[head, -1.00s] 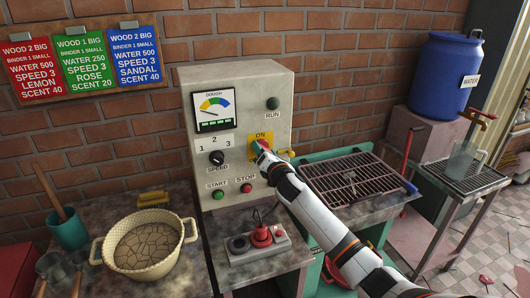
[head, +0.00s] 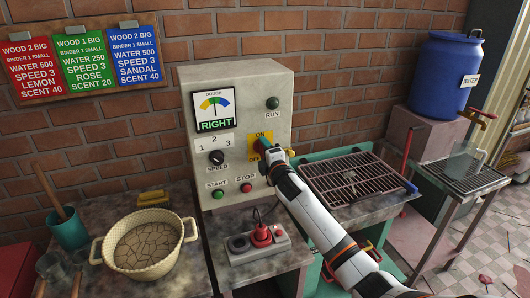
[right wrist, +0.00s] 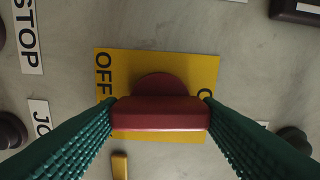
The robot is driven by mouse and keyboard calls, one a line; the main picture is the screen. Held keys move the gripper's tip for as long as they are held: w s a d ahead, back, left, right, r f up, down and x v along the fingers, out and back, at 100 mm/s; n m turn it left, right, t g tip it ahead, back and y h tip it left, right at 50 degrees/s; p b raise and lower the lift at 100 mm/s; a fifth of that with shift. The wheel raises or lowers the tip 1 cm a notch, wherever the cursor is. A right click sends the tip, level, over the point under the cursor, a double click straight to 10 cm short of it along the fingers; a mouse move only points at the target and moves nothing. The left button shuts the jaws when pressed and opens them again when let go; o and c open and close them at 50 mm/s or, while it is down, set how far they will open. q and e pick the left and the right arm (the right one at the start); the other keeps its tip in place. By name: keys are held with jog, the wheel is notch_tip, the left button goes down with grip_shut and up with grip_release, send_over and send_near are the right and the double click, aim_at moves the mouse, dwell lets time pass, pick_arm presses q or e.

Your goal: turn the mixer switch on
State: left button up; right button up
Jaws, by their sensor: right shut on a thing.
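The mixer switch is a red handle on a yellow plate (head: 260,136) on the grey control panel (head: 240,85). The plate reads ON at its top; OFF shows in the right wrist view. There the red handle (right wrist: 160,113) lies level between the two green fingers, its right end by the partly hidden second word. My right gripper (head: 262,145) is shut on this handle and covers most of it in the head view. The panel's gauge (head: 214,104) has its needle near upright and shows RIGHT in green. My left gripper is not in view.
A speed knob (head: 217,158), a green start button (head: 218,194) and a red stop button (head: 246,188) sit left of and below the switch. A yellow lever end shows near my gripper.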

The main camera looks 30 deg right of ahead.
jog(key=shift+m, duration=0.5)
jog(key=o, duration=1)
jog(key=b+v, duration=0.2)
jog(key=v, duration=1)
